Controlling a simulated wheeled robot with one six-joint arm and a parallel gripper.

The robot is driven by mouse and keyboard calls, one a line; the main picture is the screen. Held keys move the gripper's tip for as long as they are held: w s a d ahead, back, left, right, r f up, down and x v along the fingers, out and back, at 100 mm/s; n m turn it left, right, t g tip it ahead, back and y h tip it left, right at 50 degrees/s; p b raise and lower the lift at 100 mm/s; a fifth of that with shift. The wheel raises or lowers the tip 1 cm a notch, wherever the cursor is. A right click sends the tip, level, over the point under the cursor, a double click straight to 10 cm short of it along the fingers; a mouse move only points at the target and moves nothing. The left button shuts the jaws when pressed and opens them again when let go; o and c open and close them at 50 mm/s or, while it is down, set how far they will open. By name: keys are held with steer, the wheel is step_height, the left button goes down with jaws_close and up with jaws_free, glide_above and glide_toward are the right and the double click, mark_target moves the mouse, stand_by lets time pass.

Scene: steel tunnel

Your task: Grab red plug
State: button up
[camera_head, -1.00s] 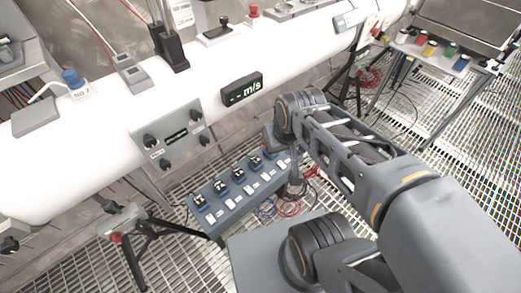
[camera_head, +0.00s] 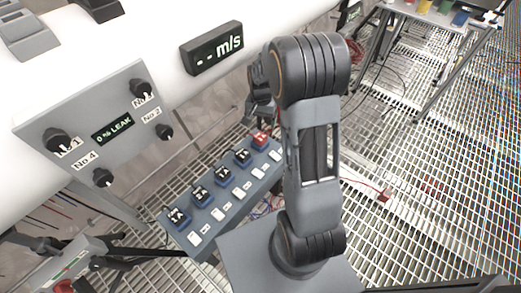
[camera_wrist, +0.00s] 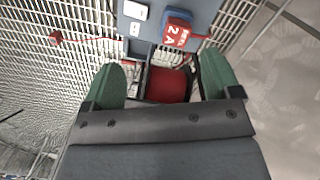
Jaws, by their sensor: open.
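My gripper (camera_wrist: 161,70) is open in the wrist view, with one green finger at each side. A red block-like piece (camera_wrist: 168,85) shows in the gap between the fingers. I cannot tell whether they touch it. Just beyond the fingertips, a red block with white lettering (camera_wrist: 178,32) sits on a blue-grey panel (camera_wrist: 201,10). It also shows at the far right end of the panel in the head view (camera_head: 261,139). A small red plug-like piece (camera_wrist: 55,38) on a red cable lies over the grating, also seen in the head view (camera_head: 384,194). My arm hides the fingers there.
The panel carries several blue-framed switches (camera_head: 202,196). A white pipe with a knob box (camera_head: 100,125) and a speed display (camera_head: 212,50) runs above it. A tripod (camera_head: 80,265) stands at the lower left. A table (camera_head: 430,14) stands at the back right. Grating at right is mostly clear.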

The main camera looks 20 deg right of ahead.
mark_target(260, 136)
steer(key=w+f+m+b, duration=0.1)
steer(key=f, duration=0.4)
steer(key=w+d+f+m+b, duration=0.1)
steer(key=w+f+m+b, duration=0.1)
steer(key=f, duration=0.4)
steer(key=w+d+f+m+b, duration=0.1)
steer(key=w+f, duration=0.1)
steer(key=f, duration=0.4)
steer(key=shift+w+f+m+t, duration=0.1)
steer(key=shift+m+t, duration=0.2)
steer(key=shift+m, duration=0.1)
steer(key=shift+c, duration=0.3)
steer(key=c, duration=1)
